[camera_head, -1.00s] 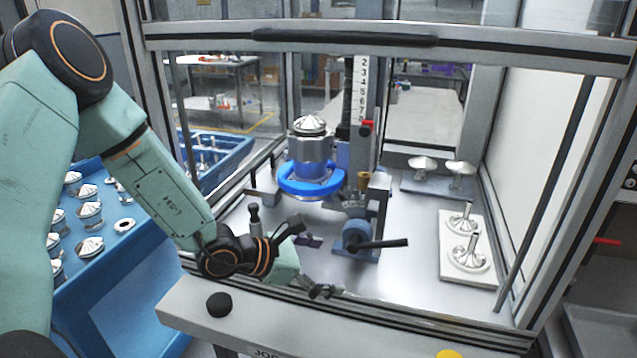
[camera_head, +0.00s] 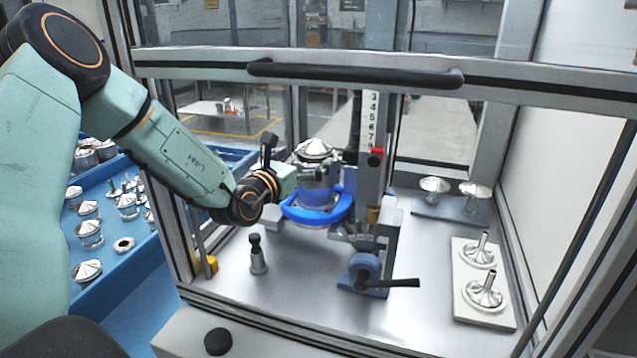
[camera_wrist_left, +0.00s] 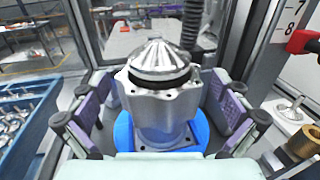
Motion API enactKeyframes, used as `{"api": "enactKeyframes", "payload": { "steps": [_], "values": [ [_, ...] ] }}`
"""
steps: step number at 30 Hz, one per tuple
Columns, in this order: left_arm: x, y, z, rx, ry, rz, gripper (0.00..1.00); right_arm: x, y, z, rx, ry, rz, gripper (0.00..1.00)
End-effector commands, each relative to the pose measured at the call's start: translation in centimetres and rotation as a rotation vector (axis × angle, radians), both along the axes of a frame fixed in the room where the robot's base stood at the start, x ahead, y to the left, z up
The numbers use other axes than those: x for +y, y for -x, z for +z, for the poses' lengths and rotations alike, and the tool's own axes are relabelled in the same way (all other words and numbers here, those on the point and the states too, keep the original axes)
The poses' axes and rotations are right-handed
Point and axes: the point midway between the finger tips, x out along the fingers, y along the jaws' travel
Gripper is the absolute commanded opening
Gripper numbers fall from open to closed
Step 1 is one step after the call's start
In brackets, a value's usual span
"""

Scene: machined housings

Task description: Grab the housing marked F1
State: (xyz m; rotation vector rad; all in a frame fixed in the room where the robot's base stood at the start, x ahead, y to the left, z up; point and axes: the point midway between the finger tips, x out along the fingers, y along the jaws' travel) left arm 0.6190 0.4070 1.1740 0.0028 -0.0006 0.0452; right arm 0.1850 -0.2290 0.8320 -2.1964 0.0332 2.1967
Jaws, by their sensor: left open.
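A silver machined housing (camera_head: 318,190) with a ribbed conical cap stands upright in a blue ring holder (camera_head: 318,213) on the press-like stand. I cannot read an F1 mark on it. My left gripper (camera_head: 306,181) is at the left side of this housing, inside the enclosure. In the left wrist view the housing (camera_wrist_left: 158,105) stands between the open fingers of the left gripper (camera_wrist_left: 160,112), with gaps visible on both sides. The blue ring (camera_wrist_left: 124,131) shows below it. My right gripper is not in view.
The enclosure's front bar (camera_head: 440,78) crosses above my left forearm. A scale column (camera_head: 371,140) and a lever clamp (camera_head: 365,270) stand right of the housing. A small black-topped post (camera_head: 258,262) is in front. White plate (camera_head: 469,305) holds metal parts. Blue bin (camera_head: 110,262) lies left.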

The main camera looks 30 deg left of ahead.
Motion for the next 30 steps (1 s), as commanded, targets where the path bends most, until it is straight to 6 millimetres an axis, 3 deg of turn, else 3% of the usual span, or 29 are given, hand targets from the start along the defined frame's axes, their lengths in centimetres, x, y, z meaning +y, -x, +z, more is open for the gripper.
{"api": "enactKeyframes", "payload": {
  "steps": [5, 15, 24, 30],
  "values": [
    [0.0, -1.1, 0.0, 0.001, -0.003, -0.002, 1.00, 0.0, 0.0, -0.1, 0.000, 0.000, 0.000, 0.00],
    [0.1, -5.4, 0.0, 0.001, -0.003, -0.006, 1.00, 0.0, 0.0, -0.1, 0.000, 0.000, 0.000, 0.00],
    [0.2, -5.9, 0.0, 0.000, 0.001, -0.006, 1.00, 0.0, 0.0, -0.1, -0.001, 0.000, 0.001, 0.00],
    [0.2, -5.9, 0.0, 0.000, 0.001, -0.006, 0.84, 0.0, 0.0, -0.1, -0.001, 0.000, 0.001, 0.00]
  ]
}}
